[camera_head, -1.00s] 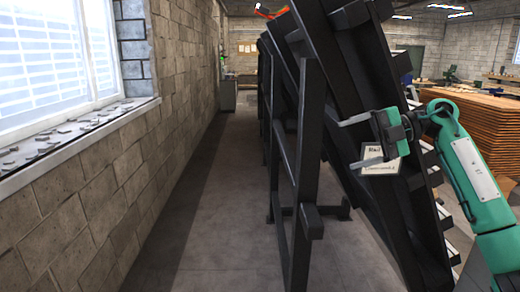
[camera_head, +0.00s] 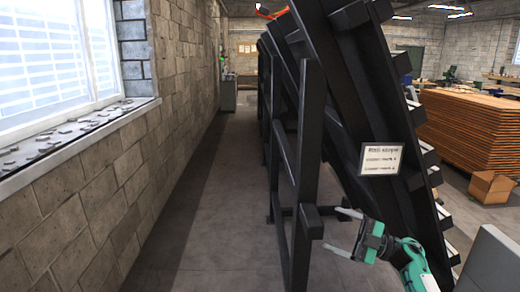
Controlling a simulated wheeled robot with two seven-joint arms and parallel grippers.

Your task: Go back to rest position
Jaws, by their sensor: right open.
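My right gripper (camera_head: 345,234) is low at the right of the head view, on the green arm that comes in from the lower right. Its two grey fingers point left and stand apart, with nothing between them. It appears in front of the lower part of the black slanted rack (camera_head: 350,120); I cannot tell whether it touches the frame. A white sign (camera_head: 381,159) with dark lettering is on the rack above the gripper, fully visible. My left gripper is not in view.
A clear floor aisle (camera_head: 210,200) runs between the block wall (camera_head: 110,190) with its window and the rack. A stack of brown boards (camera_head: 465,130) stands at the right, with a cardboard box (camera_head: 490,186) near it. A grey block-like surface (camera_head: 492,262) fills the lower right corner.

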